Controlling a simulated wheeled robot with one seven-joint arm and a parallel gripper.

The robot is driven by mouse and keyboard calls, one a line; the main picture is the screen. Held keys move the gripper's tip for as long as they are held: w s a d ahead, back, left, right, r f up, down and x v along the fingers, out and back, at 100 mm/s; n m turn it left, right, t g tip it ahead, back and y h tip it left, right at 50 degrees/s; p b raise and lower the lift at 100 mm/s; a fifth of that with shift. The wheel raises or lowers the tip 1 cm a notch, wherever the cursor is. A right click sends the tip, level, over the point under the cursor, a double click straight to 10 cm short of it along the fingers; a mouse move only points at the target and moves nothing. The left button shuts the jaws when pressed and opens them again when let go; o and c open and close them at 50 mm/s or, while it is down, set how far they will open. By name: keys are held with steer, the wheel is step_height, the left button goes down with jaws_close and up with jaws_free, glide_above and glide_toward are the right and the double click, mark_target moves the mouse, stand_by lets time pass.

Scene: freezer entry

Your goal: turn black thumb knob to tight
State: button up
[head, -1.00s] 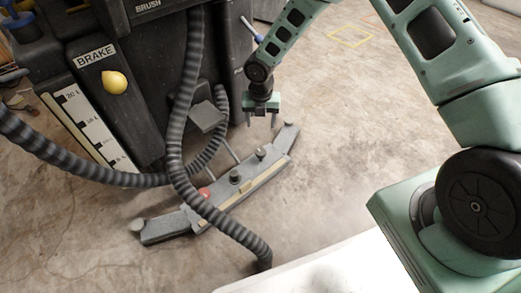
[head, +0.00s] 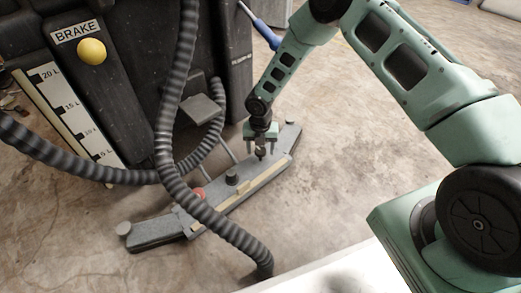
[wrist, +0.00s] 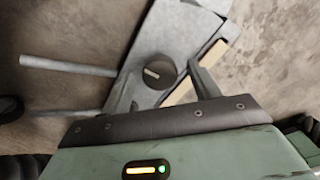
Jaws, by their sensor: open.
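A black thumb knob (head: 260,153) stands on the grey bar of the squeegee (head: 165,229), near its right end in the head view. In the wrist view the knob (wrist: 156,71) is a round dark disc with a short pale line on top, slightly tilted. My gripper (head: 261,143) points down right over this knob, its fingers apart. In the wrist view the fingers of my gripper (wrist: 163,83) are on either side of the knob, with no clear contact. A second dark knob (head: 232,177) stands further left along the bar.
A red knob (head: 198,193) sits on the bar, partly behind a ribbed grey hose (head: 208,207). The dark machine (head: 125,80) with a yellow brake ball (head: 92,51) stands behind. Thin rods (wrist: 68,66) run from the bar. The concrete floor to the right is clear.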

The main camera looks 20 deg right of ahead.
steer(key=c, duration=1)
steer(key=shift+o, duration=0.2)
